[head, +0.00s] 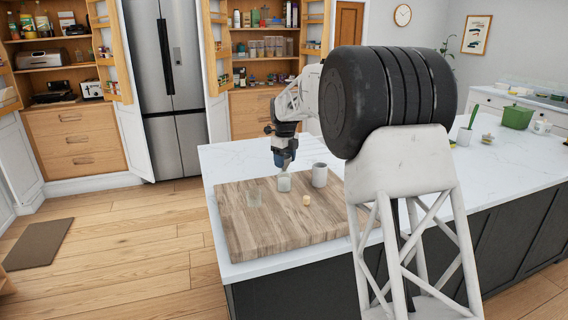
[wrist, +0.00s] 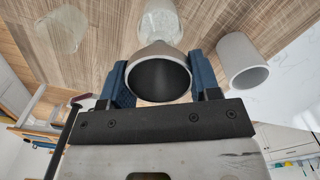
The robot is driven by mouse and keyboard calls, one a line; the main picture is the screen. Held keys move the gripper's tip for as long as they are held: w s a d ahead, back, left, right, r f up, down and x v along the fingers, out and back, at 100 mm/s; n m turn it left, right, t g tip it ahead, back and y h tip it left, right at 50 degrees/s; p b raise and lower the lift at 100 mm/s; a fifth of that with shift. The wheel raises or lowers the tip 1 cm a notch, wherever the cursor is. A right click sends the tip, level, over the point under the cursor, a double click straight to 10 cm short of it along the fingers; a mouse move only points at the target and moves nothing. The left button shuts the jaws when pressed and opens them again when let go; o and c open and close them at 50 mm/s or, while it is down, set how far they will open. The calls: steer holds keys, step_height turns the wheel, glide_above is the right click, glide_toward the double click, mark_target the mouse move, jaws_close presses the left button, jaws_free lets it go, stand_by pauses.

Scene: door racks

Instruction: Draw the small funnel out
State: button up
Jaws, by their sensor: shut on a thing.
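My gripper (head: 283,160) is over the wooden board, just above a clear glass jar (head: 284,184). In the wrist view my gripper (wrist: 160,82) has its blue fingers shut on the sides of a small grey funnel (wrist: 162,50). The funnel's wide dark mouth faces the wrist camera and its narrow end points toward the jar (wrist: 160,20). The spout is hidden behind the cone, so I cannot tell whether it is still inside the jar's neck. In the head view the funnel is too small and covered to make out clearly.
A grey cup (head: 319,176) stands close to the right of the jar. Another clear glass (head: 254,198) stands to the left, and a small tan piece (head: 306,200) lies in front. The wooden board (head: 285,235) is bare toward its front edge.

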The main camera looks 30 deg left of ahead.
steer(key=shift+r, duration=0.2)
steer(key=shift+r, duration=2.2)
